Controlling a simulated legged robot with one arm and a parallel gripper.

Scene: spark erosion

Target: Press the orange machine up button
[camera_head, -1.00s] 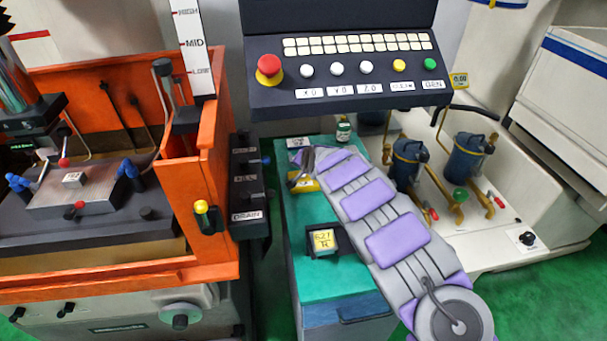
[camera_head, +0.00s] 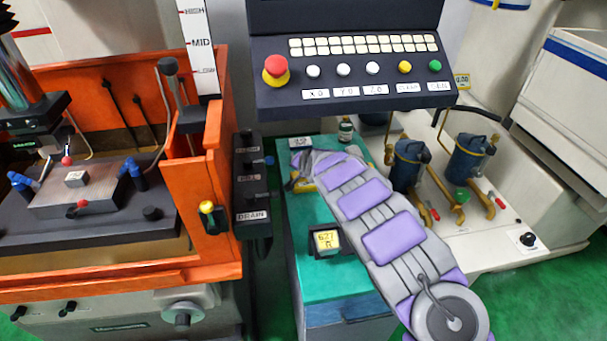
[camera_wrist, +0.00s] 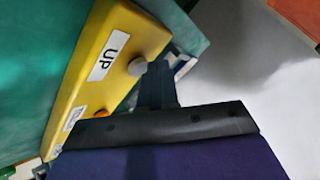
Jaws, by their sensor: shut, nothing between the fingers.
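A yellow button box (camera_wrist: 110,60) lies on the teal cabinet top in the wrist view. Its label (camera_wrist: 109,55) reads UP. A grey round button (camera_wrist: 138,66) sits beside that label. An orange button (camera_wrist: 101,113) sits lower on the box, near a second label too small to read. My gripper (camera_wrist: 157,85) is shut and empty, its dark fingers just right of the grey button. Contact cannot be told. In the head view, my gripper (camera_head: 297,172) largely covers the yellow box (camera_head: 304,187) at the cabinet's back left.
The teal cabinet (camera_head: 315,280) also bears a small display (camera_head: 326,241) and a bottle (camera_head: 345,130). A control panel (camera_head: 355,75) overhangs it behind. The orange machine (camera_head: 205,250) stands left, with a dark DRAIN lever panel (camera_head: 252,195) between.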

